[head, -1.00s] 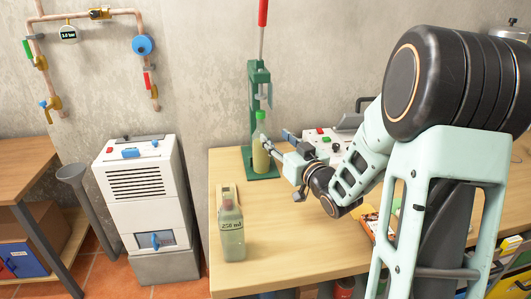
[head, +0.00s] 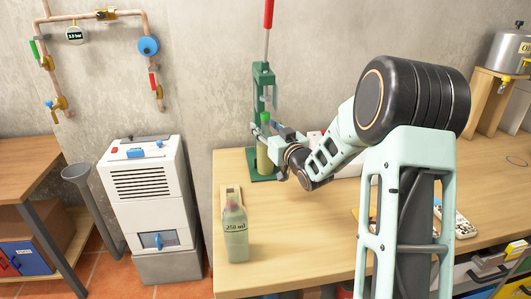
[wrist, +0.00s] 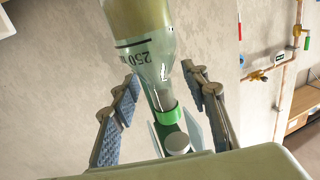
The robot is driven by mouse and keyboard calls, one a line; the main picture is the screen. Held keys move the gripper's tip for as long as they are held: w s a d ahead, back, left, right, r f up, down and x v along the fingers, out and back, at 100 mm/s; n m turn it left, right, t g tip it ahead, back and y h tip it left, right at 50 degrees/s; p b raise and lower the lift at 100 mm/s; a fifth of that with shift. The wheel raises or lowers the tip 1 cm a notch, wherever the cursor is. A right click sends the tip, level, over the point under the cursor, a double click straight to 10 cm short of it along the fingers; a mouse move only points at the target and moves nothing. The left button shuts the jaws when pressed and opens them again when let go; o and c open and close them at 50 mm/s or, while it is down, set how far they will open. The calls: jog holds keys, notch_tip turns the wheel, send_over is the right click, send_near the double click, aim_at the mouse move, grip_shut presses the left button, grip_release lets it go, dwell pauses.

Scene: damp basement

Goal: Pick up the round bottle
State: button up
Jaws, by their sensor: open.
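The round bottle (head: 263,158) stands upright on the base of the green lever press at the back left of the table. In the wrist view it appears upside down, with its clear body (wrist: 145,25), a "250" marking and a green cap (wrist: 168,116). My gripper (head: 268,137) is at its upper part, coming from the right. In the wrist view my gripper's two fingers (wrist: 160,78) are apart, one on each side of the bottle's neck and shoulder. I cannot tell whether either finger touches it.
The green press (head: 262,90) with its red lever rises right behind the bottle. A second, square-looking 250 ml bottle (head: 236,235) stands near the table's front left. A white dehumidifier (head: 152,200) stands left of the table (head: 310,235). The front middle of the table is clear.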

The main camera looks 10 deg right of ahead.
grip_shut()
dwell(0.3)
jog(key=shift+r, duration=0.1)
jog(key=shift+r, duration=0.1)
